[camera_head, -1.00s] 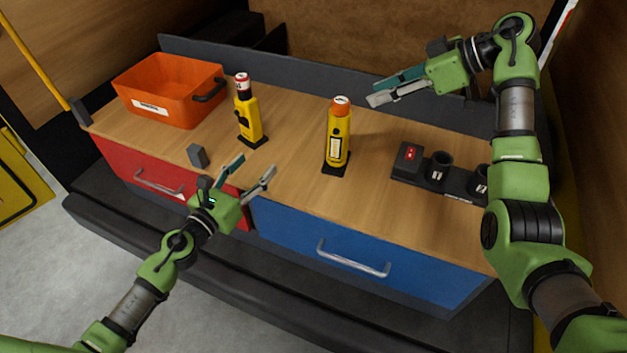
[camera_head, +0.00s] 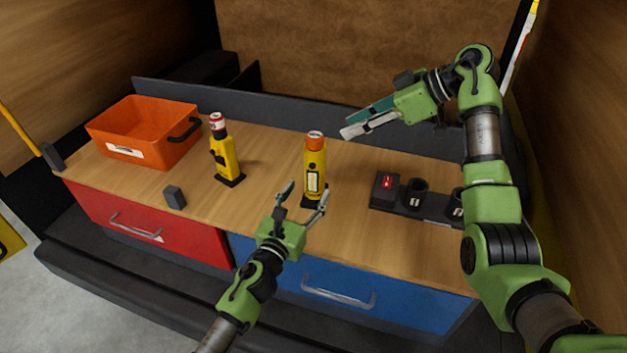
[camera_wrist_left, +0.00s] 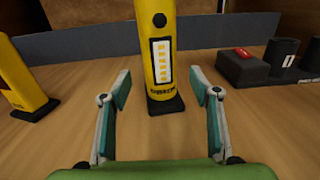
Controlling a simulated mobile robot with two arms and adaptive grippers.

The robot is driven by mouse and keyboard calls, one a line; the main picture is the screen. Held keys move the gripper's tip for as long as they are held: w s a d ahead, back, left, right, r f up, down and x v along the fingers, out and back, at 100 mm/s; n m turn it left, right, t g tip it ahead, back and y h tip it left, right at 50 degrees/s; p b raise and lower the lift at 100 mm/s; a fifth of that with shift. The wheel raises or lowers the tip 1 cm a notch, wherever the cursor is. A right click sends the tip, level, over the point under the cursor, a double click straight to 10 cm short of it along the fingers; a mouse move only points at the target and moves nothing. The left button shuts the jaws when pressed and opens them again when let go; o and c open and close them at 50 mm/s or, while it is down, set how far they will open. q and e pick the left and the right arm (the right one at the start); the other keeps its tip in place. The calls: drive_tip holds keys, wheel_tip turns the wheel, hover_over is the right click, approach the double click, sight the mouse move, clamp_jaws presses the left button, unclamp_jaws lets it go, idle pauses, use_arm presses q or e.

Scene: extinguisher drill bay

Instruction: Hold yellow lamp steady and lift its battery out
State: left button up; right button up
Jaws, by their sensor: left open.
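A yellow lamp (camera_head: 315,168) with an orange top stands upright on a small black base on the bench, in the middle of the head view. In the left wrist view the lamp (camera_wrist_left: 162,50) is straight ahead, with its top cut off. My left gripper (camera_head: 305,196) is open and empty, in front of the lamp's lower part. In the wrist view its fingers (camera_wrist_left: 160,84) point at the lamp, one to each side, with no contact visible. My right gripper (camera_head: 347,126) is open and empty, above and to the right of the lamp's top.
Another yellow device (camera_head: 225,158) with a red and white top stands to the left. An orange bin (camera_head: 150,155) is at the far left, with a small grey block (camera_head: 175,197) nearer. A black holder (camera_head: 385,190) with cups is at the right. The bench between has free room.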

sight(311, 185)
use_arm(q)
drive_tip(key=shift+x, duration=3.15)
